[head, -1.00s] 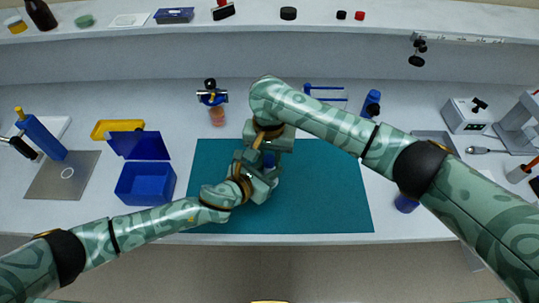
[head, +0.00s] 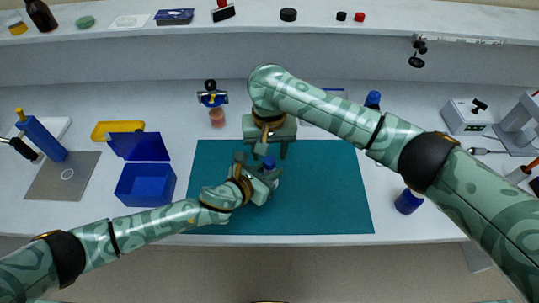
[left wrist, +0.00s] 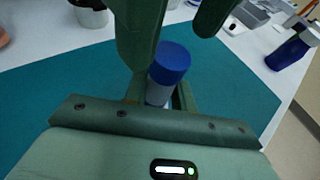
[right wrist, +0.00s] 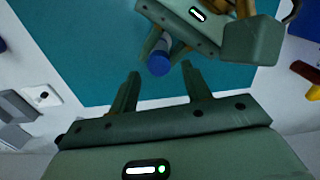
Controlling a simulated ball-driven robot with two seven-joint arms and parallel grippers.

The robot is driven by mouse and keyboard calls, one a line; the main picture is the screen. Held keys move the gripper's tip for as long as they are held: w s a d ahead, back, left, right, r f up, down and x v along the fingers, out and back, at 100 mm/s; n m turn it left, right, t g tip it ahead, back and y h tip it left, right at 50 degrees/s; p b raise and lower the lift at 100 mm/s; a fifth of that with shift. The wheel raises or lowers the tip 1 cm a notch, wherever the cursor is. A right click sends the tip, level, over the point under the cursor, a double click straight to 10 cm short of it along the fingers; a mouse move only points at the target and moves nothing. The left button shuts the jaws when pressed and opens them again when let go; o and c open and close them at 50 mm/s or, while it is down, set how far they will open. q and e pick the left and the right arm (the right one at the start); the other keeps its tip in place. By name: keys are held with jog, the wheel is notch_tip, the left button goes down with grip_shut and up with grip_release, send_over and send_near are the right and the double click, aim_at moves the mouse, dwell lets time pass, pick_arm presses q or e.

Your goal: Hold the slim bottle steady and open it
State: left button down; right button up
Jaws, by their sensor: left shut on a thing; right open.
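The slim bottle has a pale body (left wrist: 157,94) and a blue cap (head: 269,162). It stands upright over the teal mat (head: 325,200), the cap sitting on its top. My left gripper (head: 262,182) is shut on the bottle's body below the cap. My right gripper (head: 268,153) is open and empty, just behind and above the cap. In the right wrist view the cap (right wrist: 158,64) shows just beyond the gap between my right fingers, apart from them. The bottle's foot is hidden by my left gripper.
A blue open-lidded box (head: 145,184) stands left of the mat, with a yellow tray (head: 117,130) behind it. The mat's right and front parts are clear.

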aim_at(270, 160)
jog(key=shift+r, duration=0.8)
jog(key=shift+c, duration=0.9)
jog(key=shift+r+m, duration=0.4)
jog(key=shift+r, duration=1.2)
jog(key=shift+c, duration=0.6)
notch_tip(270, 160, down, 8)
jog(key=shift+r, duration=0.1)
